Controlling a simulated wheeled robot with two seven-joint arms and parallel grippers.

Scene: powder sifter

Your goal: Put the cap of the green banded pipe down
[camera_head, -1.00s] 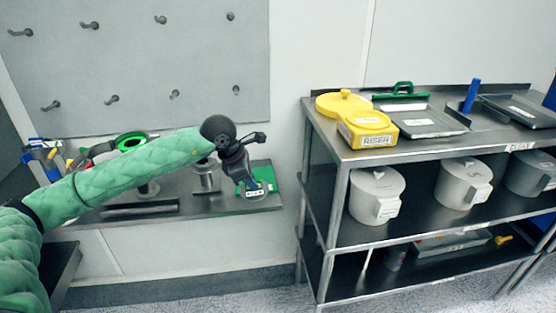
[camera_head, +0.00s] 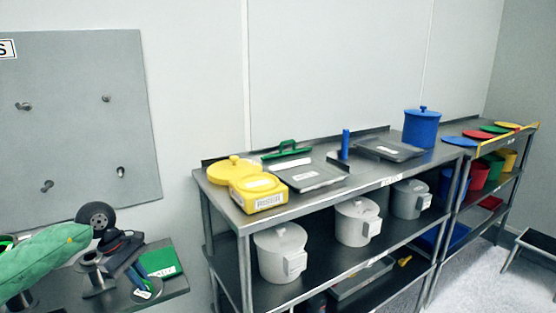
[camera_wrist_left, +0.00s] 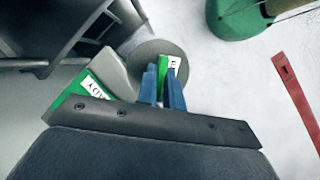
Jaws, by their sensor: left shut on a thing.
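My left gripper (camera_head: 142,280) is over the right end of the low metal bench, beside a green mat with a white label (camera_head: 160,262). In the left wrist view its blue fingers (camera_wrist_left: 163,88) are shut on the green, white-labelled grip of a round grey cap (camera_wrist_left: 177,48). The green mat (camera_wrist_left: 84,93) shows beside the cap there, partly hidden by the gripper body. I cannot tell whether the cap touches the bench. I cannot make out the green band of the pipe. My right gripper is not in view.
Metal stands (camera_head: 92,268) are on the bench close to my left arm. A pegboard (camera_head: 75,120) hangs behind. A metal shelf unit (camera_head: 222,205) to the right holds a yellow lidded container (camera_head: 258,190), trays and white pots (camera_head: 280,252).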

